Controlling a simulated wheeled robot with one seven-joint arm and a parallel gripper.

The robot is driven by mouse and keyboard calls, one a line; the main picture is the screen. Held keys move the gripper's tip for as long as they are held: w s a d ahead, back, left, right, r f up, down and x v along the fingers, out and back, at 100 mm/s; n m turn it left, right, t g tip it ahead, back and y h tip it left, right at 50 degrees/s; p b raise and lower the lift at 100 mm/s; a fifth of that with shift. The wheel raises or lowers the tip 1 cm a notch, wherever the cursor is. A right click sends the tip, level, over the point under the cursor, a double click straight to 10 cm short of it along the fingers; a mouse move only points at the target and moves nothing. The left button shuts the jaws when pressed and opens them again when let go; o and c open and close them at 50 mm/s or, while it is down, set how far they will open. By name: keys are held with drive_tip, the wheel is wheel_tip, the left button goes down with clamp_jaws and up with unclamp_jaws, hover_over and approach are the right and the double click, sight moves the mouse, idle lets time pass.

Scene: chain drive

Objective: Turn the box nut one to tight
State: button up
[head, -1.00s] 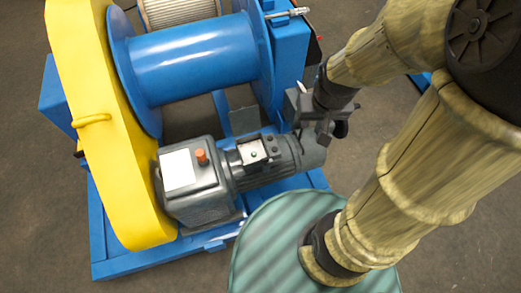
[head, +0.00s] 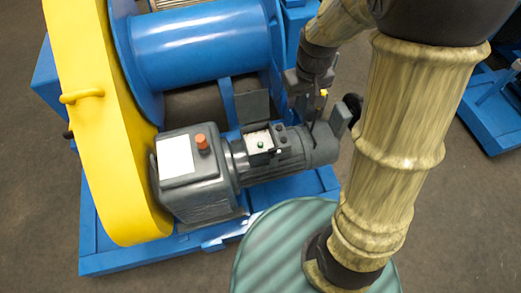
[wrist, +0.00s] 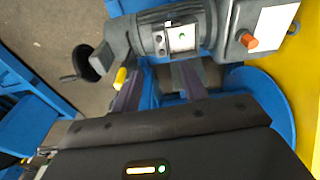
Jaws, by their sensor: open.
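The grey motor (head: 290,158) lies on the blue frame and carries a small terminal box (head: 258,141) with a pale top and a green spot (head: 261,144). Small dark fittings sit at the box's right side; which is box nut one I cannot tell. The box also shows in the wrist view (wrist: 181,38), with its green spot. My gripper (head: 307,118) is above the motor's right end, right of the box. Its two fingers (wrist: 158,86) stand apart with nothing between them in the wrist view, pointing toward the motor.
A grey gearbox (head: 190,170) with an orange cap stands left of the motor, beside the yellow guard (head: 95,150). A blue drum (head: 200,50) is behind. A small yellow piece (wrist: 121,77) shows near my left finger. A green ribbed round top (head: 275,245) is in front.

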sight(260, 144)
drive_tip(key=w+a+f+n+b, duration=0.2)
drive_tip(key=w+a+f+b, duration=0.2)
drive_tip(key=f+b, duration=0.3)
drive_tip(key=w+a+f+n+g+b, duration=0.1)
drive_tip(key=w+a+f+n+b, duration=0.2)
drive_tip(key=w+a+f+b, duration=0.2)
wheel_tip(260, 144, down, 8)
drive_tip(key=a+b, duration=0.1)
drive_tip(key=b, duration=0.2)
drive_tip(key=shift+w+a+n+b, duration=0.2)
drive_tip(key=shift+a+n+b, duration=0.1)
drive_tip(key=shift+a, duration=0.1)
wheel_tip(260, 144, down, 17)
drive_tip(key=b, duration=0.5)
drive_tip(key=shift+f, duration=0.1)
drive_tip(key=shift+c, duration=0.2)
clamp_jaws()
